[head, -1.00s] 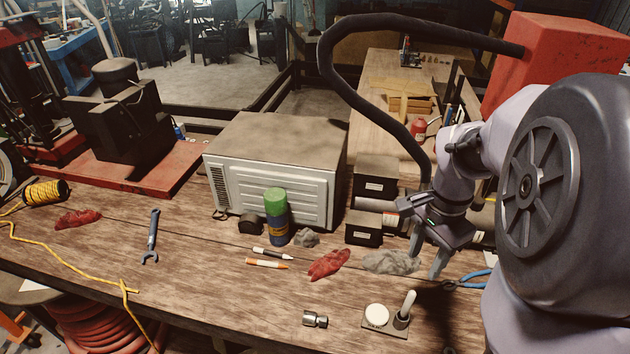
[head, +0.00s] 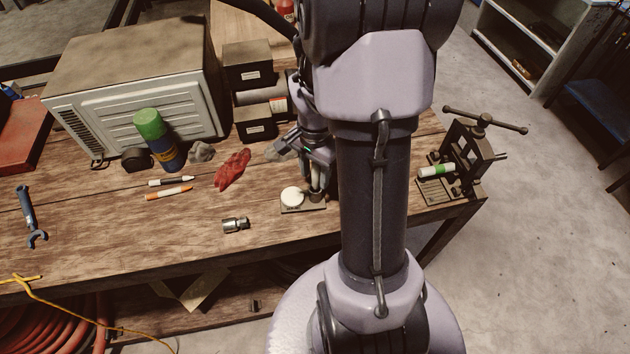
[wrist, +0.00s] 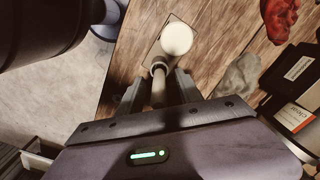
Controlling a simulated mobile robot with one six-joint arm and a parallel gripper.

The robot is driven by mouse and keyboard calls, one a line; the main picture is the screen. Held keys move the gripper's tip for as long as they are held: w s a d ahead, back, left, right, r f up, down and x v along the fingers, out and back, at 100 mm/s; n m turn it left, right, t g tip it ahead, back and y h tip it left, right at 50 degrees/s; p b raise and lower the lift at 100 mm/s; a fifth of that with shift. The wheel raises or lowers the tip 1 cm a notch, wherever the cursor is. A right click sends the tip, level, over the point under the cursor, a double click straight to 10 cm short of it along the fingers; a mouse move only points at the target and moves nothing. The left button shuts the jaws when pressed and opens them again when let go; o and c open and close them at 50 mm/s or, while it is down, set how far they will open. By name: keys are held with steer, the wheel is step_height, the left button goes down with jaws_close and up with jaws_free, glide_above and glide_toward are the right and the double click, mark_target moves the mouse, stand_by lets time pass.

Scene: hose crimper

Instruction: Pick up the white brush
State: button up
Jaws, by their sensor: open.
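The white brush stands upright in a small round holder (head: 316,197) on a little board. In the wrist view its pale handle (wrist: 158,90) rises from the holder (wrist: 159,67) toward the camera, in shadow. My gripper (wrist: 158,92) is open, with one finger on each side of the handle. I cannot tell whether either finger touches it. In the head view my gripper (head: 318,172) is over the holder and hides most of the brush. A round white disc (head: 292,196) lies on the same board; it also shows in the wrist view (wrist: 176,39).
A metal fitting (head: 236,225) lies left of the board, and a red rag (head: 233,168) lies behind. Dark boxes (head: 254,122) stand behind my gripper. A vise-like press (head: 468,155) with a white and green cylinder (head: 436,171) stands at the right end of the bench.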

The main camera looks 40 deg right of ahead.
jaws_close()
stand_by(0.3)
